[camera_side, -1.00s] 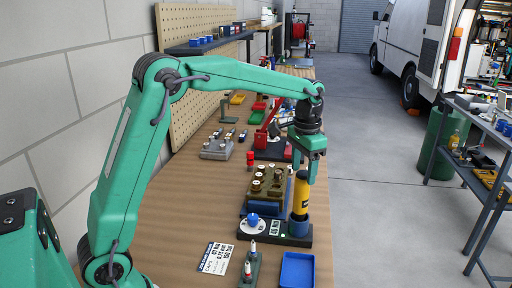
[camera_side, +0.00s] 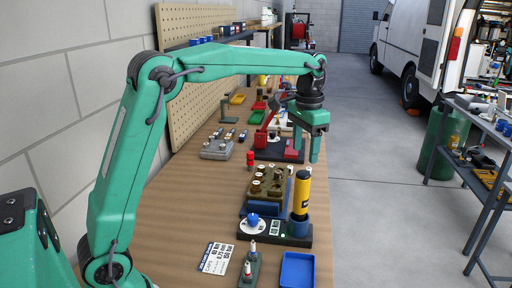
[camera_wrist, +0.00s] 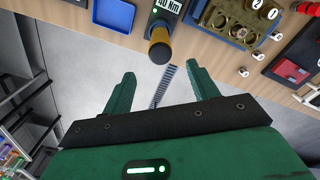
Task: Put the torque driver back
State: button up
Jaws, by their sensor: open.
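In the wrist view the driver (camera_wrist: 159,47) shows end-on, beyond the fingertips. My gripper (camera_side: 306,152) is open and empty, above the driver and a little beyond it, apart from it. In the wrist view its two green fingers (camera_wrist: 160,82) are spread wide with nothing between them.
A brown block with several round caps (camera_side: 268,182) sits just left of the driver. A blue tray (camera_side: 297,270) lies in front, near the table's right edge. A red press-like tool (camera_side: 264,133) stands behind. A label card (camera_side: 217,258) lies front left.

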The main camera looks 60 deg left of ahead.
jog(key=shift+s+r, duration=0.3)
jog(key=shift+s, duration=0.2)
jog(key=s+r+n+t, duration=0.1)
jog(key=s+r+t, duration=0.2)
jog(key=s, duration=0.9)
jog(key=s+f+t, duration=0.1)
jog(key=s+f, duration=0.2)
jog(key=s, duration=0.4)
jog(key=s+f+n+t, duration=0.1)
jog(key=s+f, duration=0.2)
jog(key=s, duration=0.3)
jog(key=shift+s+d+f+t, duration=0.2)
jog(key=shift+s+f+t, duration=0.1)
jog(key=shift+s+f, duration=0.05)
